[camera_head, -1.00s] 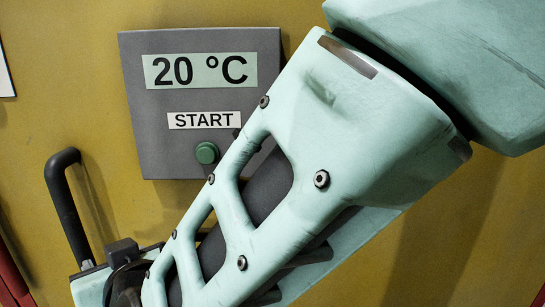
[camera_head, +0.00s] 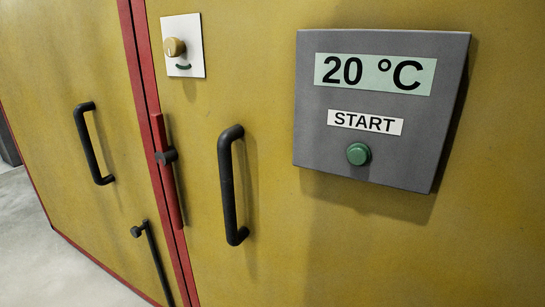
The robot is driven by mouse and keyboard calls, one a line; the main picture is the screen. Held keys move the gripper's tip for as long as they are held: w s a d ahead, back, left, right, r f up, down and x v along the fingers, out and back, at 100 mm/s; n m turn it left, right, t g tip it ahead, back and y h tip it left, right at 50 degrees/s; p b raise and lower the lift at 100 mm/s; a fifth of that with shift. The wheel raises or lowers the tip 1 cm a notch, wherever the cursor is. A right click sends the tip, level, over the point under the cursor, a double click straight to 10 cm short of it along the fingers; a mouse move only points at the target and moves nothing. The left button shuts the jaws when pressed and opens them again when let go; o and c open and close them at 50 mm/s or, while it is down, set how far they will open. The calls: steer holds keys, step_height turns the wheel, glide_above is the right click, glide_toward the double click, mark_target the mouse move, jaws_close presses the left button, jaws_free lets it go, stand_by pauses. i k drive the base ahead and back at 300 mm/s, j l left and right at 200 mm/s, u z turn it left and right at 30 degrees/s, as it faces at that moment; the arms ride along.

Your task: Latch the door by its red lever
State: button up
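The red lever (camera_head: 170,185) stands nearly upright on a dark pivot beside the red seam, on the yellow oven front. The yellow door (camera_head: 72,130) to the left of the seam has a black bar handle (camera_head: 91,145). Its edge lies close along the red seam, and I cannot tell whether it is fully shut. A black lever or rod (camera_head: 153,258) with a round knob is low down, left of the seam. My gripper and arm are not in this view.
A second black handle (camera_head: 229,185) stands out just right of the red lever. A grey panel (camera_head: 310,110) reads 20 °C and has a green START button (camera_head: 358,154). A dial plate (camera_head: 183,45) is above the lever. Grey floor (camera_head: 35,240) is free at lower left.

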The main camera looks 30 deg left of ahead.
mark_target(165, 154)
steer(key=u, duration=1.85)
steer(key=i+j, duration=1.05)
